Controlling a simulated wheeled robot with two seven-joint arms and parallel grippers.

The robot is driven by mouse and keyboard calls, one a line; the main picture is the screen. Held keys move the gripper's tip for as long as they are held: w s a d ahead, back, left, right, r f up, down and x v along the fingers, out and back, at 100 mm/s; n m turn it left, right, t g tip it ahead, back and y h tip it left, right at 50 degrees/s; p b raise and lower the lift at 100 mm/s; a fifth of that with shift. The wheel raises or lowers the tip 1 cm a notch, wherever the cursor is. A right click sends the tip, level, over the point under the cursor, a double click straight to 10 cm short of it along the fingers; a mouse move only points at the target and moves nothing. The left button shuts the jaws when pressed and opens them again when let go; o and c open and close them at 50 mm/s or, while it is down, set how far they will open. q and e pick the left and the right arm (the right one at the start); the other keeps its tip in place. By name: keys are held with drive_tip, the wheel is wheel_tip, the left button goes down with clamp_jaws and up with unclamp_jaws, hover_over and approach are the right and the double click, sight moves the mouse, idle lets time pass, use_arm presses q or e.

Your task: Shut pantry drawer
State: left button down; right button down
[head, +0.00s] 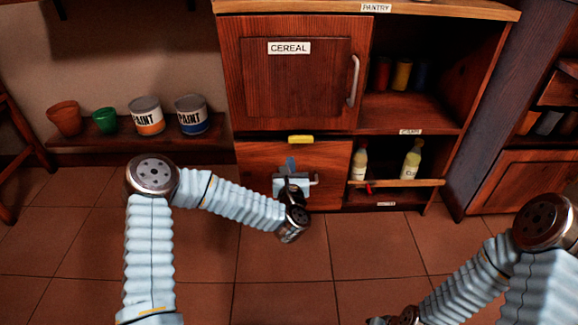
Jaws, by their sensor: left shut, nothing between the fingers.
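The pantry (365,17) is a dark wood cabinet in the middle of the head view. Its lower left drawer (250,178) has a wooden front below the cereal door; it looks flush or nearly so, and I cannot tell whether a small gap is left. My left gripper (290,165) is shut and empty in front of the drawer front, its fingers pointing at it. The gripper hides the middle of the front and most of the handle (315,180); contact cannot be told. My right gripper (376,320) barely shows at the bottom edge, far from the drawer.
The cereal door (285,85) above is shut. A small yellow item (300,139) is at the drawer's top edge. Bottles (411,160) stand on the open shelf to the right. Paint cans (146,115) and pots (65,118) stand on a left shelf. The tiled floor in front is clear.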

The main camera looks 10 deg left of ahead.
use_arm(q)
drive_tip(key=v, duration=0.9)
drive_tip(key=s+d+f+m+g+h, duration=0.35)
drive_tip(key=f+m, duration=0.45)
drive_tip(key=m, duration=0.3)
drive_tip(key=s+d+f+m+g+h, duration=0.3)
drive_tip(key=d+f+m+h, duration=0.15)
drive_tip(key=f+m, duration=0.45)
drive_tip(key=s+a+f+m+g, duration=0.3)
drive_tip(key=s+f+m+g, duration=0.1)
drive_tip(key=s+m, duration=0.4)
drive_tip(key=s+a+f+m+g, duration=0.2)
drive_tip(key=s+f+m+g, duration=0.25)
drive_tip(key=s+m, duration=0.25)
wheel_tip(320, 180, up, 15)
drive_tip(key=s+m+g+p, duration=0.1)
drive_tip(key=s+m+p, duration=0.1)
drive_tip(key=p, duration=1.4)
drive_tip(key=shift+s+a+r+g+h, duration=0.2)
drive_tip(key=shift+s+r+g+h, duration=0.1)
drive_tip(key=shift+s+h, duration=0.1)
